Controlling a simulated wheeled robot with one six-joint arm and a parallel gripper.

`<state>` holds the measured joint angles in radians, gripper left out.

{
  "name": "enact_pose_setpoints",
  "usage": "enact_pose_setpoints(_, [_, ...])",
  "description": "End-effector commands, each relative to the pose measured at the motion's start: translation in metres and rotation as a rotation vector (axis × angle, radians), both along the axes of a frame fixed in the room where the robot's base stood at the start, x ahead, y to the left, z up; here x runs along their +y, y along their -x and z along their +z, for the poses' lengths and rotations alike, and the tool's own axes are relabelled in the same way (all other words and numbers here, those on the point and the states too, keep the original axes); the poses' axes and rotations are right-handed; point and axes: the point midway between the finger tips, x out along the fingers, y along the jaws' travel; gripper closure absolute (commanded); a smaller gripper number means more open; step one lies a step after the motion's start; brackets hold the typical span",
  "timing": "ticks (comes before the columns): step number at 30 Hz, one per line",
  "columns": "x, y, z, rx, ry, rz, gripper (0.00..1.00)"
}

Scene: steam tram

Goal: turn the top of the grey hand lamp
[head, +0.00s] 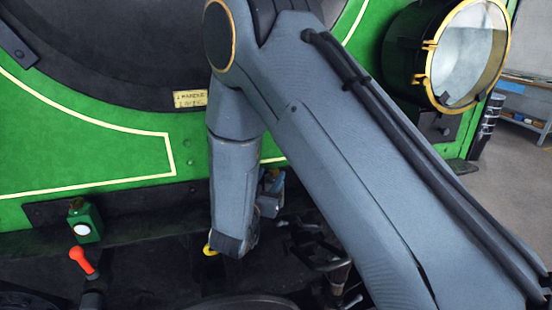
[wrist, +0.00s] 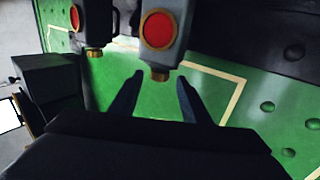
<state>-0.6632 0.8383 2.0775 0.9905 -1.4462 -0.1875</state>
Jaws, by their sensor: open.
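In the wrist view a grey hand lamp (wrist: 176,12) with a round red lens shows at the top centre, cut off by the picture's edge. A small brass cap (wrist: 160,74) sits at the end of it that points down in this picture. My gripper (wrist: 159,77) is open, with its dark fingers to the left and right of the brass cap in the picture. A gap shows on each side, and I cannot tell whether the cap is between the fingers in depth.
In the head view a green lamp (head: 84,216) and a red-orange handle (head: 82,260) stand at lower left. A large brass-rimmed headlamp (head: 468,55) is at upper right.

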Motion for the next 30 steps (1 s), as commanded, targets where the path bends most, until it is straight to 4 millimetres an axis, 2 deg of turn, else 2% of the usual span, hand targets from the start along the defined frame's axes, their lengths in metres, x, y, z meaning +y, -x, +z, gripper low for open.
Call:
enact_pose_setpoints(5, [-0.005, -0.01, -0.001, 0.001, 0.001, -0.001, 0.57])
enact_pose_setpoints(18, [-0.023, -0.067, 0.0, 0.0, 0.0, -0.001, 0.57])
enact_pose_setpoints(30, [-0.024, -0.074, -0.001, 0.001, 0.001, 0.001, 0.59])
